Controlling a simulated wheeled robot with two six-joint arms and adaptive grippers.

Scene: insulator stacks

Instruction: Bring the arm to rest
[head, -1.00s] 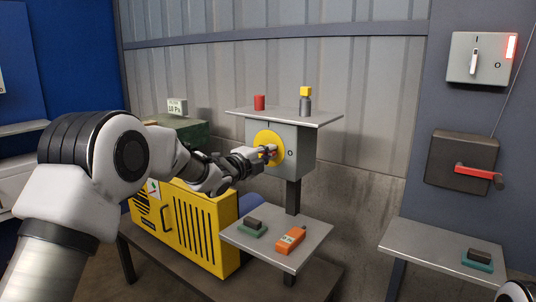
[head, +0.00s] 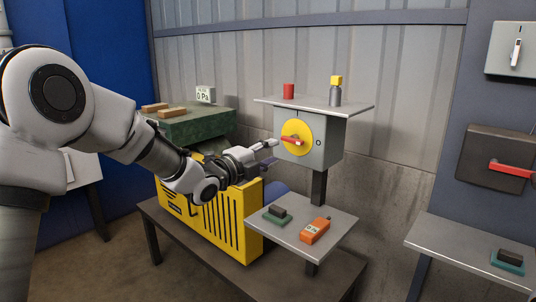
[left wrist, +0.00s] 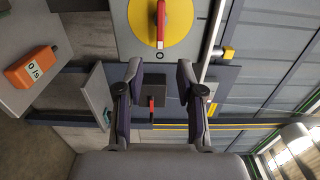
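My left arm comes in from the left of the head view. Its gripper (head: 268,151) is beside the grey switch box (head: 322,148), a little left of the yellow disc (head: 297,127) with the red handle (head: 292,141). The handle lies about level, toward the "0" mark. In the left wrist view the two fingers (left wrist: 159,82) stand apart with nothing between them. The red handle (left wrist: 161,22) and yellow disc (left wrist: 177,20) are beyond the fingertips there, apart from them. My right gripper does not show in either view.
An orange meter (head: 315,230) lies on the lower shelf (head: 286,234). The yellow cabinet (head: 242,222) is under my forearm. A sign (head: 205,95) reads "0 Pa".

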